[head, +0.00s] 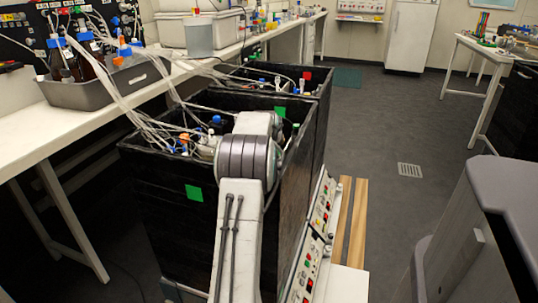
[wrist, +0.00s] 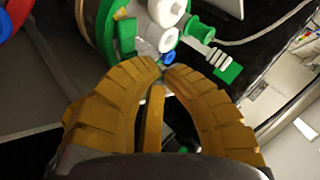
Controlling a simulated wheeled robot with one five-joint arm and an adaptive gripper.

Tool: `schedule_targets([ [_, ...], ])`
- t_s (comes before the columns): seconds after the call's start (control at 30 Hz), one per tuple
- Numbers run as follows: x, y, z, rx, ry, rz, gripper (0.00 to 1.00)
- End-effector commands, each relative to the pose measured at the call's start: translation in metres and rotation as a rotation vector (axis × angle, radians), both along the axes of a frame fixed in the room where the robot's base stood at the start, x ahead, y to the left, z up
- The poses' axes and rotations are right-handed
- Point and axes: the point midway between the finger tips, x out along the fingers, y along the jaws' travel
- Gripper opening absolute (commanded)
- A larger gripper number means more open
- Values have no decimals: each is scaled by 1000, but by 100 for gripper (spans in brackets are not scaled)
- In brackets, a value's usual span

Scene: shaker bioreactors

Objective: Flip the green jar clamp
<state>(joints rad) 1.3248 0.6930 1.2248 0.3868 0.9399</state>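In the wrist view, green parts show beyond my fingertips: a curved green rim (wrist: 92,22) at upper left, a green block (wrist: 126,34) and a green fitting (wrist: 199,29). I cannot tell which is the green jar clamp. My gripper (wrist: 162,69) has yellow ribbed fingers that curve in, with their tips together or nearly so. Nothing clearly shows held between them. A small blue cap (wrist: 169,57) and white round caps (wrist: 162,38) are just past the tips. In the head view my arm reaches over the near black box (head: 165,210) and hides the gripper.
A second black box (head: 318,95) stands behind. Tubes run to a grey tray (head: 105,88) of bottles on the white bench (head: 60,125). A control panel (head: 318,235) and wooden slats (head: 351,220) are on the right.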

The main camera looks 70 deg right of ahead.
Motion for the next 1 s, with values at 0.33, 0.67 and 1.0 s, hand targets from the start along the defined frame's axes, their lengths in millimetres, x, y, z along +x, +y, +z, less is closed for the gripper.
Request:
schedule_targets([
  [0.33, -1, 2, -10, 19, 5, 0, 0],
  [0.67, -1, 3, -16, 24, 7, -1, 0],
  [1.0, -2, 2, -20, 24, 7, -1, 0],
])
